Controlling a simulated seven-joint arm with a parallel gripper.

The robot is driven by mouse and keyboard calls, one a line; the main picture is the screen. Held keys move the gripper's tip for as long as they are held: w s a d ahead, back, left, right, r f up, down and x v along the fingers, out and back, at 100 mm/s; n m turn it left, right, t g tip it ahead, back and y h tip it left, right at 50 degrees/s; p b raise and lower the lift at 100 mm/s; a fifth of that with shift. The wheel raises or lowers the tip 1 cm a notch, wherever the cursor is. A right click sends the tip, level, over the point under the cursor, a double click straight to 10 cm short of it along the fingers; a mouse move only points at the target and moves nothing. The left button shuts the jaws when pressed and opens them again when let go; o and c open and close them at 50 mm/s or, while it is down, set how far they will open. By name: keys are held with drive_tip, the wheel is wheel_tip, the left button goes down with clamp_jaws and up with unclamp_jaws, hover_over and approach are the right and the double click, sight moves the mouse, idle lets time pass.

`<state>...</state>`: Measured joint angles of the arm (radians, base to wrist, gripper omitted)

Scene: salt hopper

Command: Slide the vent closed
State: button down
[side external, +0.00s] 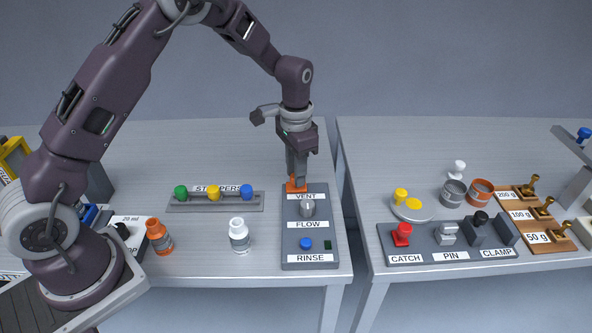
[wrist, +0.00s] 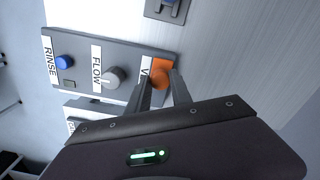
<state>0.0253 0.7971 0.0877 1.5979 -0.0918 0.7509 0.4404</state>
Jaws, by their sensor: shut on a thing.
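The vent is an orange slider (side external: 292,187) at the far end of the grey control panel (side external: 289,253), beside the VENT label (side external: 304,197). In the wrist view the orange slider (wrist: 162,73) shows between the fingers, with the VENT label (wrist: 146,78) partly hidden behind them. My gripper (side external: 296,178) points down and is shut on the orange slider; it also shows in the wrist view (wrist: 163,80). How far the slider sits along its travel is hidden by the fingers.
The same panel carries a grey FLOW knob (side external: 307,208) and a blue RINSE button (side external: 305,243). A rack of coloured stoppers (side external: 214,201) stands left, with a white bottle (side external: 239,235) and an orange bottle (side external: 159,237) in front. A gap separates the right table.

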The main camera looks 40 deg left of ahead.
sight(318, 189)
idle(0.7)
drive_tip(key=shift+w+d, duration=1.95)
drive_tip(key=shift+w, duration=0.05)
drive_tip(key=shift+r, duration=0.1)
drive_tip(key=c, duration=1.1)
unclamp_jaws()
drive_tip(key=shift+c, duration=0.2)
